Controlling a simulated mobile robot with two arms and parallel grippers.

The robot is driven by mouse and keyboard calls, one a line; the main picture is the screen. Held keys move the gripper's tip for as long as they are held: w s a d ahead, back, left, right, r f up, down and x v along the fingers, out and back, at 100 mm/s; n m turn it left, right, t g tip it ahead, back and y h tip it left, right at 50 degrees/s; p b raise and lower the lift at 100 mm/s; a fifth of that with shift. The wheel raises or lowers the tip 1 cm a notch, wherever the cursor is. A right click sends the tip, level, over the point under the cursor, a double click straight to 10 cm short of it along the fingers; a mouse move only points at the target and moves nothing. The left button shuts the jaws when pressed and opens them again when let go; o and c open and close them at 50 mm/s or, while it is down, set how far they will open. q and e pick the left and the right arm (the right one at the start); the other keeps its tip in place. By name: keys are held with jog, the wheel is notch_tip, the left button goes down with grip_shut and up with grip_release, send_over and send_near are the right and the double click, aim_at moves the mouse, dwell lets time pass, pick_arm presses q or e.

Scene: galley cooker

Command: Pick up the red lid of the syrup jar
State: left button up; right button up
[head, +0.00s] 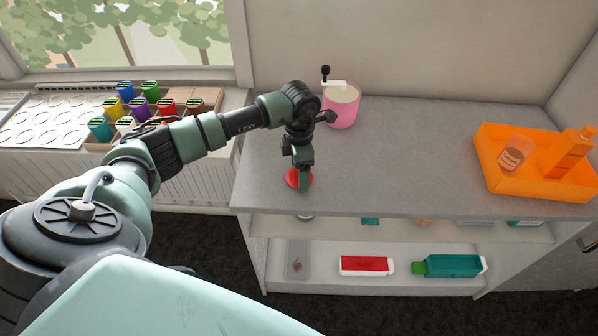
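The red lid (291,180) is a small round red disc at the front left of the grey counter. My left gripper (304,184) points down over it, and its fingers cover part of the lid. I cannot tell whether the fingers are closed on the lid or whether it touches the counter. No jar body shows around or under the lid. A clear jar with brownish contents (513,157) leans in the orange tray (500,182) at the right; I cannot tell if it is the syrup jar. My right gripper is not in view.
A pink container (341,108) with a pump stands at the back of the counter (410,165). An orange bottle (566,152) is in the tray. The middle of the counter is clear. Lower shelves hold a red box (365,265) and a teal bottle (452,265). Coloured cups (140,108) stand left.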

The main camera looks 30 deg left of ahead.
pick_arm(q)
jog(key=c, duration=1)
jog(key=shift+c, duration=0.3)
jog(key=shift+r, duration=0.1)
